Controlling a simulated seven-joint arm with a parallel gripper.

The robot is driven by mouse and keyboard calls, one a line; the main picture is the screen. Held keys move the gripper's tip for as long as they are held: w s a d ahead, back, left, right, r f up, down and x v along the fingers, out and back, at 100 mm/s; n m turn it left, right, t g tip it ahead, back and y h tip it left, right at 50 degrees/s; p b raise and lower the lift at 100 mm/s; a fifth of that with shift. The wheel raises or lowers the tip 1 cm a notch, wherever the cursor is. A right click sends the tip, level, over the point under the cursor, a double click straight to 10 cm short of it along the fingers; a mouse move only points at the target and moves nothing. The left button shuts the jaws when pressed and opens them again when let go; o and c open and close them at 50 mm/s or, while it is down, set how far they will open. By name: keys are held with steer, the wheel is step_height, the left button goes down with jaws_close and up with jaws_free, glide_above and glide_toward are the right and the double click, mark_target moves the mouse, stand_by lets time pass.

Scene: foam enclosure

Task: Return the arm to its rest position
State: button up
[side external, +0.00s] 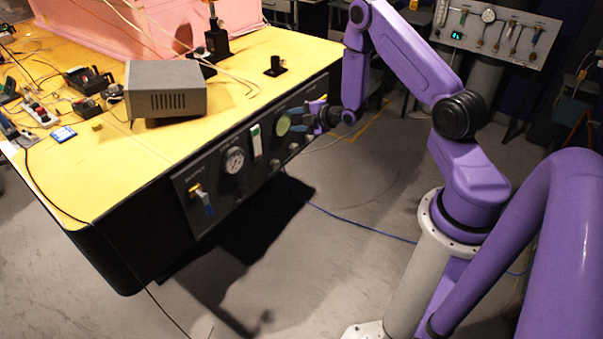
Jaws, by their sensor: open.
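My gripper (304,119) is at the end of my purple arm, level with the dark front panel (220,165) of the yellow-topped table. Its fingers point left toward the panel, close to a round green-faced dial (283,124). It looks empty, with nothing visible between its fingers. From this angle I cannot tell whether the fingertips touch the panel. My arm is bent, with its upper links raised above the floor to the right of the table.
The yellow tabletop (130,165) holds a grey box (166,90), a pink foam block (150,25), a small black holder (275,66) and cables. The panel carries a gauge (234,160) and a valve handle (202,199). A blue cable (350,226) crosses otherwise open floor.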

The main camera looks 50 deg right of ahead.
steer(key=a+r+g+y, duration=0.25)
steer(key=a+r, duration=0.25)
steer(key=a, duration=0.8)
steer(key=s+a+r+m+g, duration=0.1)
steer(key=s+a+r+g, duration=0.45)
steer(key=s+a, duration=0.5)
steer(key=s+r+g+h, duration=0.1)
steer(key=s+r, duration=0.3)
steer(key=s, duration=0.9)
steer(key=s+a+r+m+g+h, duration=0.1)
steer(key=s+r+g, duration=0.2)
steer(key=s, duration=1)
steer(key=shift+r+m+g, duration=0.3)
steer(key=shift+r+g, duration=0.1)
steer(key=shift+r, duration=0.25)
steer(key=shift+h, duration=0.25)
